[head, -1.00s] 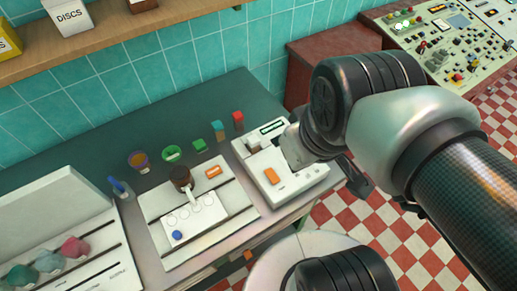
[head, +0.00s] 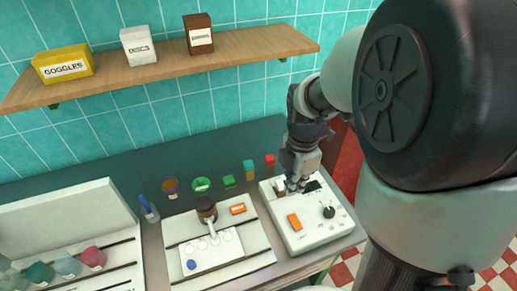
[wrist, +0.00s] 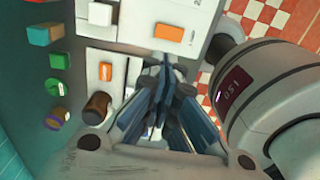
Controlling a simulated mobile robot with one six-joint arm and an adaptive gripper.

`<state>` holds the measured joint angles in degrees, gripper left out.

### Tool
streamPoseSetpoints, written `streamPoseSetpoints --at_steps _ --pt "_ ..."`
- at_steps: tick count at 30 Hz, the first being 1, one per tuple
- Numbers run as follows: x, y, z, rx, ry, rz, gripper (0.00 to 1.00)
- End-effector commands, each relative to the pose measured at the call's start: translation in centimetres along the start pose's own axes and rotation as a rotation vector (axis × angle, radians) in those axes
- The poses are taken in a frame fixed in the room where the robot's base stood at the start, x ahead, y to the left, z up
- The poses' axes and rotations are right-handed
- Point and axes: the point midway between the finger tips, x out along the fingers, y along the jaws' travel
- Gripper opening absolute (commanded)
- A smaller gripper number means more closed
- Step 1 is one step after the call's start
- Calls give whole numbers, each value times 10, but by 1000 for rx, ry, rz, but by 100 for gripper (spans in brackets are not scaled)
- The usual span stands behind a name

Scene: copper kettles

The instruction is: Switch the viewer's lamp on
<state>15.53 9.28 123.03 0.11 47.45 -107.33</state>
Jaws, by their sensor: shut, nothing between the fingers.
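A white plate-like device (head: 180,232) with a dark brown round eyepiece (head: 207,210) on a white arm and an orange piece (head: 238,208) stands mid-bench. To its right is a white box (head: 345,222) with an orange switch (head: 295,221) and a black knob (head: 328,211). I cannot tell from labels which is the viewer. My gripper (head: 290,187) is shut and empty, pointing down over the back left of the box, partly hiding it. In the wrist view the orange switch (wrist: 176,32) lies beyond the fingers, and the eyepiece (wrist: 97,105) and orange piece (wrist: 105,71) lie left of them.
A rack with coloured pots (head: 65,264) is at left. A wooden shelf (head: 165,71) overhangs the back.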

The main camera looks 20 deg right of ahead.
Motion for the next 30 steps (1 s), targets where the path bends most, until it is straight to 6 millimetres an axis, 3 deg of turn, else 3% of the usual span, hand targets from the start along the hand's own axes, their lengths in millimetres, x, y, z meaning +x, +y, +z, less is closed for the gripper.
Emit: streamPoseSetpoints --at_steps 10,14,30 --pt "1 0 0 -5 0 0 0" --pt "11 0 0 -5 0 -1 0" --pt "118 -1 0 -4 1 -3 0"
